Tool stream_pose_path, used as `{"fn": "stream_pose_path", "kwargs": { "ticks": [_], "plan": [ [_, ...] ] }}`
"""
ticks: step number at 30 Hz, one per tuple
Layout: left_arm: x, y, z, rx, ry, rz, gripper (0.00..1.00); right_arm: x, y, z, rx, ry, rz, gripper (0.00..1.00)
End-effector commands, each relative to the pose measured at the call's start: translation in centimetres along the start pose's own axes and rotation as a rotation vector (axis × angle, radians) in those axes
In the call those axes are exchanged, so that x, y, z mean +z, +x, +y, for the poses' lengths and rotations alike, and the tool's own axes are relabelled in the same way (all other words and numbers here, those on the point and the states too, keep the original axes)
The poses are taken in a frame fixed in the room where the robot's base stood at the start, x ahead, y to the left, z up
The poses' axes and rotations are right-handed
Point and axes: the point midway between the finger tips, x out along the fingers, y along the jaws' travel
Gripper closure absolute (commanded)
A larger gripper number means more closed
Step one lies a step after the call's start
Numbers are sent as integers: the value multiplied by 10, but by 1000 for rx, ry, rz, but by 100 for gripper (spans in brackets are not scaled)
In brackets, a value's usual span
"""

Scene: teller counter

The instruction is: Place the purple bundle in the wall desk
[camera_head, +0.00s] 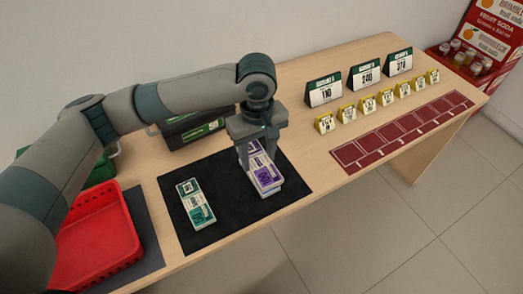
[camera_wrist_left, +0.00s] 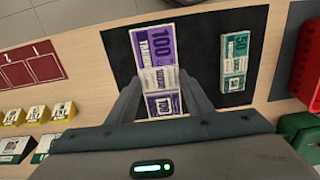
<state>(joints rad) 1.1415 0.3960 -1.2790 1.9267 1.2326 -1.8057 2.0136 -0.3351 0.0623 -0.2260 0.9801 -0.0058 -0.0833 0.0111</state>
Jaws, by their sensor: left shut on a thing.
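The purple bundle (camera_head: 266,180) is a banded stack of notes marked 100, on the black mat (camera_head: 228,228). My left gripper (camera_head: 258,150) points down over its far part and is shut on it. In the left wrist view the purple bundle (camera_wrist_left: 152,48) lies between the two fingers (camera_wrist_left: 160,88), with its white band showing. I cannot tell whether it is lifted off the mat. The wooden desk (camera_head: 310,172) stands along the wall. My right gripper is not in view.
A teal bundle (camera_head: 196,204) lies left on the mat. A red basket (camera_head: 98,240) is at the left. A black box (camera_head: 190,130) stands behind. Numbered signs (camera_head: 324,90), small yellow cards (camera_head: 368,104) and a red slotted strip (camera_head: 400,134) are at the right.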

Motion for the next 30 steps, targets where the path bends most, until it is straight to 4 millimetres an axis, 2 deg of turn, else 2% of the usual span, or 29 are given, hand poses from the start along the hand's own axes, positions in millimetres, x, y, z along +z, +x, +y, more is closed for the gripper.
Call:
{"fn": "stream_pose_path", "kwargs": {
  "ticks": [7, 15, 21, 30],
  "plan": [
    [-22, -19, -63, 3, 213, 2, 78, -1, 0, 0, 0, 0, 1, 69],
    [-31, -40, -135, 1, 479, 1, 78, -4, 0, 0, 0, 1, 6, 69],
    [-30, -47, -159, -2, 573, 1, 78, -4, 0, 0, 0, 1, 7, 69],
    [-30, -48, -161, -2, 584, 0, 78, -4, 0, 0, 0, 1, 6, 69]
  ]
}}
